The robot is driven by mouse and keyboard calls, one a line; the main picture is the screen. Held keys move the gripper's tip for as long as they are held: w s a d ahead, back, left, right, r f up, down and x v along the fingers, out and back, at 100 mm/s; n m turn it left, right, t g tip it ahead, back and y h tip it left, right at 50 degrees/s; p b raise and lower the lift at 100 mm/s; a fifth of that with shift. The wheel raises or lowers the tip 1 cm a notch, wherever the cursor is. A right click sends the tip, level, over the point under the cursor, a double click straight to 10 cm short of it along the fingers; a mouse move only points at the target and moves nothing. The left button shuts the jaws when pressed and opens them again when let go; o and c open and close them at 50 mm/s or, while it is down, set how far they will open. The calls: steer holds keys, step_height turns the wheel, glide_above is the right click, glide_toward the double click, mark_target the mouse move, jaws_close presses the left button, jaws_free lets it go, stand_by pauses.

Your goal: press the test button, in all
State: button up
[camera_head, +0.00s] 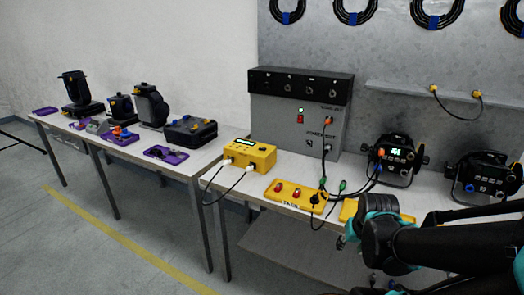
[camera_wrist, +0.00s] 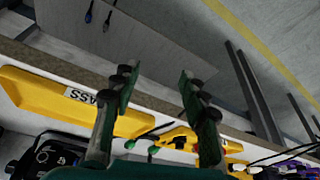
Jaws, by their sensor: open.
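A yellow tester box (camera_head: 249,154) with a small green display and dark buttons stands on the near bench, left of the grey power unit. White plugs with cables sit in its front. Which button is the test button is too small to tell. My gripper (camera_head: 348,240) is at the bench's front edge, right of and nearer than the tester, touching nothing that I can see. In the wrist view my gripper (camera_wrist: 158,80) has its two fingers wide apart with nothing between them. The tester cannot be clearly made out there.
The grey power unit (camera_head: 299,118) and two par cans (camera_head: 394,158) (camera_head: 484,177) stand behind. Cables cross the bench. The far bench (camera_head: 190,166) holds stage lights.

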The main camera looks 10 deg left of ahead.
jaws_close()
stand_by(1.3)
